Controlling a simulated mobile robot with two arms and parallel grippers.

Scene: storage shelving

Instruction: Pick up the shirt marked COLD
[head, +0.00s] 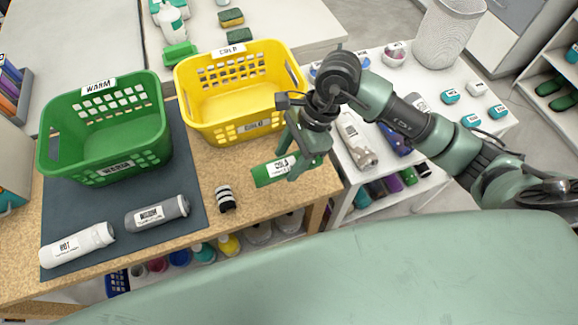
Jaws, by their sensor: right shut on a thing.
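A rolled green shirt (263,175) with a white label, which seems to read COLD, is at the right part of the wooden table. My right gripper (297,166) points down and is shut on its right end. I cannot tell whether the shirt touches the table or is just above it. A grey rolled shirt (172,211) with a label and a white rolled shirt (88,241) marked HOT lie on the dark mat at the left. My left gripper is out of view.
A green basket (70,118) marked WARM and a yellow basket (210,125) marked COLD stand behind the shirts. A small black-and-white striped roll (225,205) lies left of the green shirt. A white shelf unit (420,180) stands to the right.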

